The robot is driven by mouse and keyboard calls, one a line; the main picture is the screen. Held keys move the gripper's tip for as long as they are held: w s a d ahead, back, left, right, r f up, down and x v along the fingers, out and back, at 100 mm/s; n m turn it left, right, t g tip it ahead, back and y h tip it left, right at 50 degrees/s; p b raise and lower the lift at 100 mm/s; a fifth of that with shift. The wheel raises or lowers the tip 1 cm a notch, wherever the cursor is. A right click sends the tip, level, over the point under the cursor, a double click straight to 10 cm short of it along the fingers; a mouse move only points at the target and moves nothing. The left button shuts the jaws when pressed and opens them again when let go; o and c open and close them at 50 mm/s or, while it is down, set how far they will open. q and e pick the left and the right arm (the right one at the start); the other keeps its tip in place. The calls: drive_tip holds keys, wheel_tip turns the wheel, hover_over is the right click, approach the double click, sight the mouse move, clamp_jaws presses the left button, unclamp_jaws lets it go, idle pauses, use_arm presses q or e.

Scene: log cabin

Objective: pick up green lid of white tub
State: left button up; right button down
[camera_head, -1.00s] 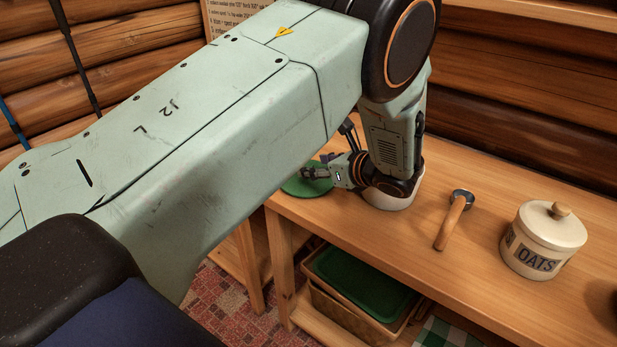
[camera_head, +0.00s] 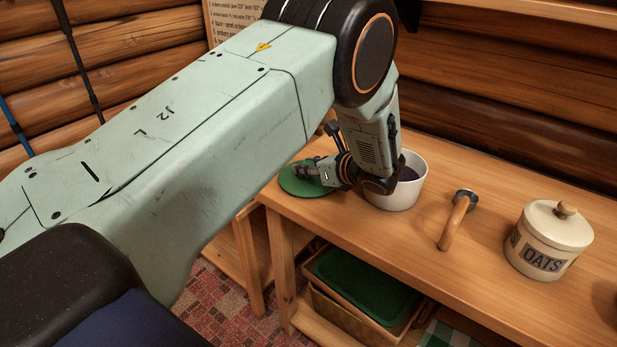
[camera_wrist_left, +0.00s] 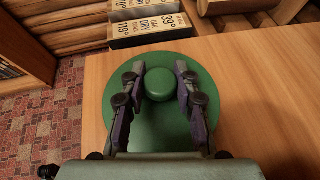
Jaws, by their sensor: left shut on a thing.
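The green lid (camera_head: 297,184) is a round disc with a round knob. It is at the left end of the wooden bench, left of the white tub (camera_head: 407,194). In the left wrist view the lid (camera_wrist_left: 150,130) fills the middle, with its knob (camera_wrist_left: 159,84) between the fingertips. My left gripper (camera_head: 306,170) is shut on the lid by its knob. Whether the lid touches the bench is hard to tell. The tub stands upright and uncovered, with dark contents, partly hidden behind my left arm. My right gripper is not in view.
A wooden-handled tool (camera_head: 455,222) lies right of the tub. A cream OATS jar (camera_head: 541,262) with its lid on stands further right. A crate with a green top (camera_head: 362,283) sits below the bench. Small printed boxes (camera_wrist_left: 148,28) stand beyond the lid.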

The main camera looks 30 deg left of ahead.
use_arm(q)
drive_tip(key=c, duration=0.3)
clamp_jaws()
